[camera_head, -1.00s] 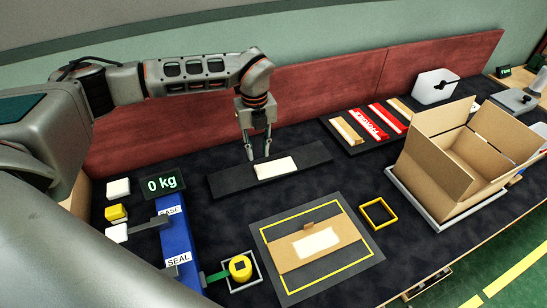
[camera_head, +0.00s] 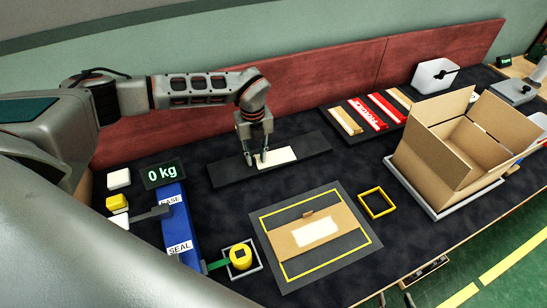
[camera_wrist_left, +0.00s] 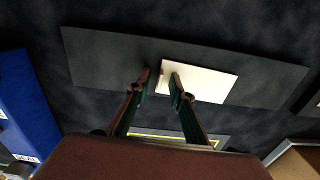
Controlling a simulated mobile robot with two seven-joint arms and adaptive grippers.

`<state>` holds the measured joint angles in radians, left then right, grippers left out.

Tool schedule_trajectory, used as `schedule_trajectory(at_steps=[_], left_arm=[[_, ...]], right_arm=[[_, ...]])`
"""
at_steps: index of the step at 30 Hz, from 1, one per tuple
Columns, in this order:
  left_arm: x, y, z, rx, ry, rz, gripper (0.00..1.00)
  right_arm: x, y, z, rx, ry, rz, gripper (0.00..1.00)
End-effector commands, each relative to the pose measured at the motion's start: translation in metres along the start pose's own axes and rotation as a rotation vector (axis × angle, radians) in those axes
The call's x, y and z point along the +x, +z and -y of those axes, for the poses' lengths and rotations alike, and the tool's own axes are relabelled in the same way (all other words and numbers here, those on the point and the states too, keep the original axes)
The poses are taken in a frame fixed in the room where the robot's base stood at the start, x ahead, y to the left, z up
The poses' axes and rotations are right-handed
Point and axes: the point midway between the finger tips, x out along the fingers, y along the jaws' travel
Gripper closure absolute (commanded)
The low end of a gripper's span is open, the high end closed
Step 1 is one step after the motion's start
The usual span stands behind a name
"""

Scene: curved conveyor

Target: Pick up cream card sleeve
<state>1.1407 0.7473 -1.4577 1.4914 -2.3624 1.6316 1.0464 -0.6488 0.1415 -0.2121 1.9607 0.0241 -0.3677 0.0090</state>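The cream card sleeve (camera_head: 279,155) lies flat on a long dark pad (camera_head: 226,172). It also shows in the left wrist view (camera_wrist_left: 208,84). My left gripper (camera_head: 257,162) points down at the sleeve's left end. In the left wrist view the left gripper (camera_wrist_left: 160,76) has its fingers apart. One finger is left of the sleeve's left edge, and the other overlaps the sleeve. Whether the fingers touch the sleeve cannot be told. My right gripper is not in view.
A flat brown carton piece with a white panel (camera_head: 285,243) lies on a yellow-outlined mat (camera_head: 282,277). An open cardboard box (camera_head: 430,160) stands at right. A blue sealing unit (camera_head: 178,222) and a 0 kg display (camera_head: 164,172) are at left. A red panel (camera_head: 330,82) runs behind.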

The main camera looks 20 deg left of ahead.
Motion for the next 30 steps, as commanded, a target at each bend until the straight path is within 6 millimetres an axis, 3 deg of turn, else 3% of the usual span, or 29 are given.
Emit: schedule_trajectory(at_steps=[1,2,14,20,26,30], left_arm=[[0.0,0.0,0.0,0.0,0.0,0.0,0.93],[0.0,0.0,0.0,0.0,0.0,0.0,1.0],[-0.001,0.0,0.0,0.0,0.0,0.0,1.0],[-0.012,0.001,0.0,0.0,0.0,0.001,1.0],[-0.045,0.002,0.001,0.001,-0.003,0.003,1.0],[-0.082,0.002,0.001,0.0,-0.004,0.004,1.0]], right_arm=[[0.0,-0.001,0.0,0.001,0.0,-0.001,0.61],[0.0,-0.001,0.0,0.001,0.0,-0.001,0.61],[0.0,-0.002,0.0,0.003,0.0,-0.003,0.61],[0.0,-0.002,0.001,0.003,0.0,-0.004,0.61],[0.0,-0.002,0.001,0.003,0.0,-0.003,0.61],[0.001,-0.001,0.001,0.003,0.0,-0.003,0.61]])
